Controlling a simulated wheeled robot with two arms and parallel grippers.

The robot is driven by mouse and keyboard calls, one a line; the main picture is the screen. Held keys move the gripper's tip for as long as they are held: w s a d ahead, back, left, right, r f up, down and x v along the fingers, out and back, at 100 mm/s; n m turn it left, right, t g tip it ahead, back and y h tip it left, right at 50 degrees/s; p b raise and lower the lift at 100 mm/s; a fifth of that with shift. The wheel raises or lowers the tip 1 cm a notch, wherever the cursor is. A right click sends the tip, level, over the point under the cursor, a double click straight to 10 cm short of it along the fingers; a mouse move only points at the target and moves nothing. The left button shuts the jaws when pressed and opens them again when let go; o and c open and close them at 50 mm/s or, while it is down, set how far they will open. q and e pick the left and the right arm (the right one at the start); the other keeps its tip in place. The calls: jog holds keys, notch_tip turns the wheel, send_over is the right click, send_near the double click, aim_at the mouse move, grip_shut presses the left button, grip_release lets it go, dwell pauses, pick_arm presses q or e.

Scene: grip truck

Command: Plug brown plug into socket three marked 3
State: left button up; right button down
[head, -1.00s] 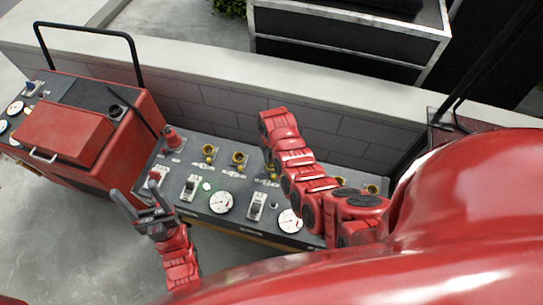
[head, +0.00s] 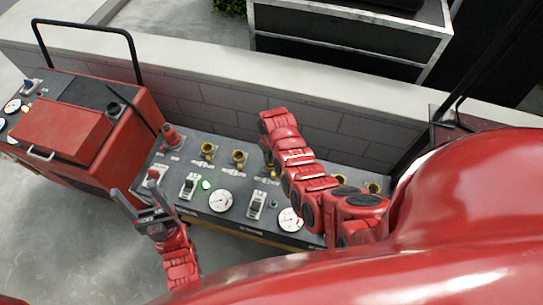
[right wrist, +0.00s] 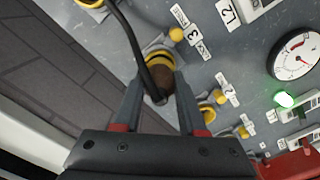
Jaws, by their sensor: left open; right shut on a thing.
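In the right wrist view, my right gripper (right wrist: 159,88) is shut on the brown plug (right wrist: 166,78), which has a black cable. The plug's front sits inside the yellow-and-black ring of a socket (right wrist: 158,56); its depth is hidden. The label "3" (right wrist: 200,47) is beside this socket. In the head view, my right arm covers this spot, and the plug cannot be made out there. My left gripper (head: 134,197) is open and empty near the panel's front left corner.
The grey panel (head: 175,205) carries other yellow sockets (head: 238,157), switches (head: 188,186), gauges (head: 220,201) and a lit green lamp (head: 205,183). A red generator (head: 75,130) stands left. A block wall (head: 210,100) runs behind. The black cable (right wrist: 127,28) crosses the wrist view.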

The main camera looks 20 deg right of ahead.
jog(key=shift+f+b, duration=0.5)
jog(key=shift+f, duration=0.15)
jog(key=shift+c, duration=0.4)
grip_release()
jog(key=shift+r, duration=0.1)
jog(key=shift+r+p, duration=1)
jog(key=shift+r, duration=0.25)
jog(key=shift+r+p, duration=0.65)
jog(key=shift+r, duration=0.55)
jog(key=shift+w+f, duration=0.1)
